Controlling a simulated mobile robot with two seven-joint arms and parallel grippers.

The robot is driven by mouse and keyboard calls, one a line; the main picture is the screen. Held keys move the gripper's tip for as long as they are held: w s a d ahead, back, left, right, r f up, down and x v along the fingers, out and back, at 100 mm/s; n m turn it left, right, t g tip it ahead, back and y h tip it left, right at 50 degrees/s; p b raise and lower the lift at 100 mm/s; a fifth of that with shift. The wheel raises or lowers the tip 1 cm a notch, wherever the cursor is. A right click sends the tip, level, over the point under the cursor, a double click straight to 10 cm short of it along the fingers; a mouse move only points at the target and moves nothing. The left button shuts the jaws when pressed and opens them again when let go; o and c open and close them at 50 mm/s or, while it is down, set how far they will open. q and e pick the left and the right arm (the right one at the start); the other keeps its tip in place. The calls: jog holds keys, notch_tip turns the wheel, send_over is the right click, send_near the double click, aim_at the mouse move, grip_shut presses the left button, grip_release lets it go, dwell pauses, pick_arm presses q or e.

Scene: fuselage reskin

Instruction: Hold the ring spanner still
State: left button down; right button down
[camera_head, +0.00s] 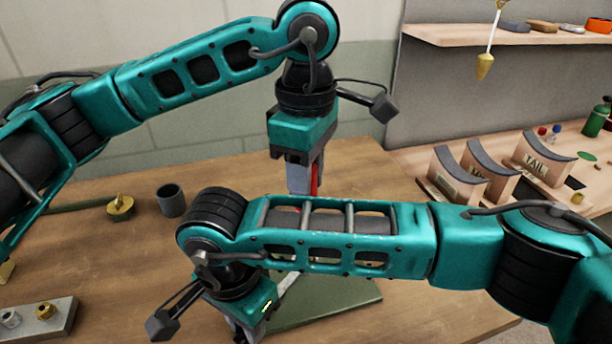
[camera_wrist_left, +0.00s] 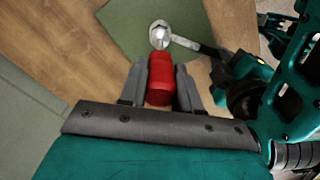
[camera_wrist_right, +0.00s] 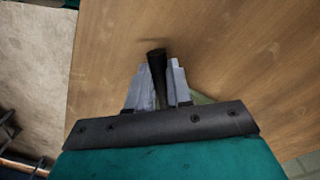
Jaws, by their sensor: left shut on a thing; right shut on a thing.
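The ring spanner's ring end (camera_wrist_left: 160,36) lies over the green mat (camera_wrist_left: 125,22) in the left wrist view, with a bright metal centre; I cannot tell what is inside it. Its shank runs right towards my right arm. My right gripper (camera_wrist_right: 160,82) is shut on the spanner's black handle (camera_wrist_right: 157,65). In the head view my right gripper (camera_head: 245,328) is low, at the mat's left edge. My left gripper (camera_wrist_left: 160,80) is shut on a red cylindrical tool handle (camera_wrist_left: 161,78), pointing at the ring end. In the head view it (camera_head: 302,180) hangs above the mat; the tool's tip is hidden.
A grey cup (camera_head: 171,200) and a brass part (camera_head: 120,207) stand on the wooden table at left. A block with fittings (camera_head: 35,322) is at front left. Curved stands (camera_head: 545,155) and a green bottle (camera_head: 597,118) are at right. My right forearm crosses the middle.

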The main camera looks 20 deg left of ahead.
pick_arm(q)
jog(key=shift+n, duration=0.7)
jog(key=shift+f, duration=0.9)
dwell(0.3)
